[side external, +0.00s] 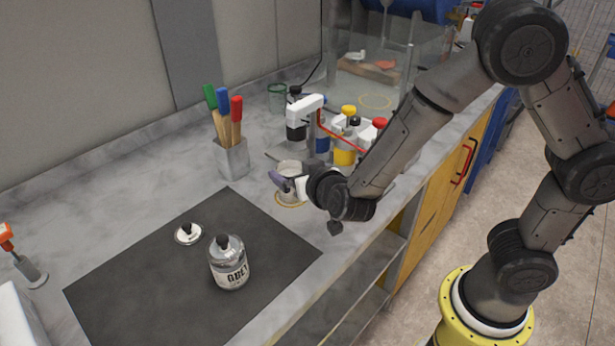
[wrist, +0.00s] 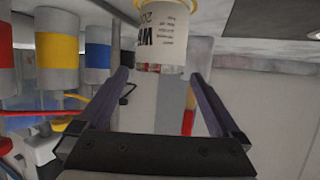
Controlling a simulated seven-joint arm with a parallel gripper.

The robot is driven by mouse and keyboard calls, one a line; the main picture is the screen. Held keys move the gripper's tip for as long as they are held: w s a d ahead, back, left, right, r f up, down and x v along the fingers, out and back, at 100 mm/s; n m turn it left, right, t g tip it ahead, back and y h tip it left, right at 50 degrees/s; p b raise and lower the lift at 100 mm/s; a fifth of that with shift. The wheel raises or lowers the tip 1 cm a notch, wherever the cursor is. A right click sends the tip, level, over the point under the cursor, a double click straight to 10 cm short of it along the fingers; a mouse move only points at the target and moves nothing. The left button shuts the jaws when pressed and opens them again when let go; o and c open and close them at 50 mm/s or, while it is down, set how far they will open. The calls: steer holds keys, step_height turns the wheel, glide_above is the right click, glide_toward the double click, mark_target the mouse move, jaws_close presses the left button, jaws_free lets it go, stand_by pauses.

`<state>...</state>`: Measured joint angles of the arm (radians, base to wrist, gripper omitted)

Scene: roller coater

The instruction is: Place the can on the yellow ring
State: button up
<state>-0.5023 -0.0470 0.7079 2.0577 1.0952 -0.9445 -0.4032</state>
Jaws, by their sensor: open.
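A small can with a pale label (wrist: 162,30) stands upright at the counter's front edge in the side view, partly hidden by my gripper. The yellow ring (side external: 289,205) shows around its base on the counter. The wrist view is upside down; there the yellow ring (wrist: 193,4) also circles the can's base. My gripper (side external: 281,183) is open at the can's upper part. In the wrist view its two fingertips (wrist: 160,72) lie to either side of the can, with visible gaps.
A brush holder (side external: 232,158) stands behind. Coloured bottles (side external: 344,150) and a white-topped stand (side external: 306,106) are close behind my gripper. Another yellow ring (side external: 377,102) lies farther back.

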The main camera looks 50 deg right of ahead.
steer(key=s+a+r+n+g+y, duration=0.1)
steer(key=s+a+r+n+y, duration=0.1)
steer(key=s+a+r+y, duration=0.3)
steer(key=s+a+r+n+g+y, duration=0.1)
steer(key=s+a+r+n+y, duration=0.1)
steer(key=s+r+y, duration=0.35)
steer(key=s+d+g+h, duration=0.5)
steer(key=s+d, duration=0.7)
steer(key=s, duration=0.4)
steer(key=shift+d+f+n, duration=0.2)
steer(key=shift+f+n, duration=0.1)
steer(key=shift+f, duration=0.15)
